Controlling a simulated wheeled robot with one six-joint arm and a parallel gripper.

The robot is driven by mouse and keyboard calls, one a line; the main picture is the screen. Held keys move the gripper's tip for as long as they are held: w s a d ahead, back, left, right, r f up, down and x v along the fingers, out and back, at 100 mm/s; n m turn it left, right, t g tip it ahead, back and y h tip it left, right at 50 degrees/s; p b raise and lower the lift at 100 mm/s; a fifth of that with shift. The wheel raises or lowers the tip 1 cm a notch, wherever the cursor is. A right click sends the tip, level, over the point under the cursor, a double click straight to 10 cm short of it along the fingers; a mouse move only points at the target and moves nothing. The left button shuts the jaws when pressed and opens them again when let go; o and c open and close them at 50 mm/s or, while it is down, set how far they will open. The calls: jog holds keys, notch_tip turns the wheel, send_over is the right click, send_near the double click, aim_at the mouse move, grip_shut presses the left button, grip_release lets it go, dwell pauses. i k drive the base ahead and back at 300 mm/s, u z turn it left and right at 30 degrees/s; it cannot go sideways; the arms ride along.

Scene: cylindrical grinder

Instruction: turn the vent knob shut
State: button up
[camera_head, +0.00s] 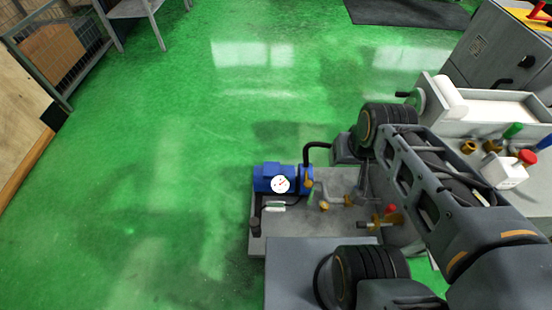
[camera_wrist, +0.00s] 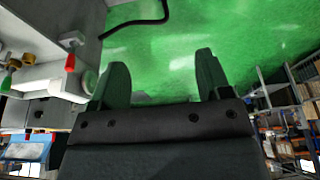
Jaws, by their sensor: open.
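My gripper (camera_wrist: 160,62) is open and empty in the wrist view, its two dark fingers apart over green floor. In the head view, my arm's end hides the gripper's fingers. I cannot tell which part is the vent knob. One small red knob (camera_head: 391,208) sits on a brass valve (camera_head: 377,223) on the low grey bench, below my arm. Another red-topped part (camera_head: 527,157) is on a white block at the right. In the wrist view, a red-tipped part (camera_wrist: 70,62) stands left of my gripper, apart from the fingers, near a brass fitting (camera_wrist: 27,58).
A blue pump (camera_head: 277,178) with a white gauge (camera_head: 281,184) stands on the low bench, with a black hose (camera_head: 317,146) near my wrist. The grinder (camera_head: 460,122) with a handwheel is at the right. The green floor (camera_head: 150,150) to the left is clear.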

aim_at(308, 184)
jog(key=u, duration=0.45)
jog(key=k, duration=1.8)
jog(key=z, duration=0.45)
jog(key=i, duration=0.45)
